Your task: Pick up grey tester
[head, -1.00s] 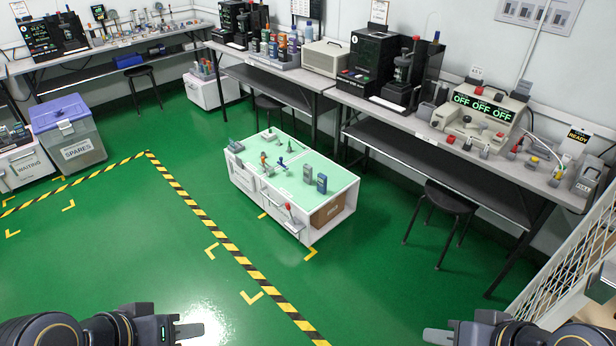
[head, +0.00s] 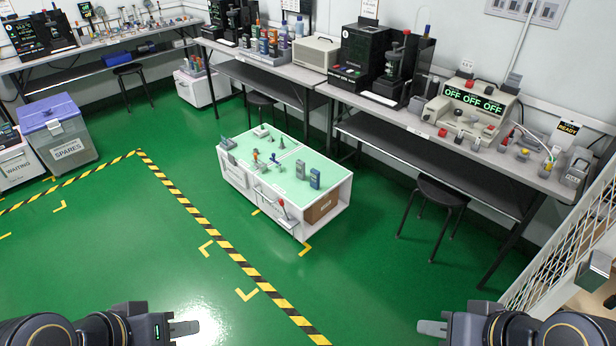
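A grey tester (head: 300,170) stands upright on the green top of a low white cabinet (head: 345,196) in the middle of the floor. A blue tester (head: 315,178) stands just to its right. My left gripper (head: 186,328) is at the bottom left and my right gripper (head: 432,328) at the bottom right. Both are well short of the cabinet, over the floor, with nothing seen in them. Their fingers are seen edge-on, so I cannot tell whether they are open.
Several small items, among them a dark cone-shaped one (head: 281,142), share the cabinet top. Workbenches with equipment line the walls. Stools (head: 440,195) stand by the benches. A mesh-sided stair or rail (head: 560,255) is at right. Striped tape crosses the clear green floor in front.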

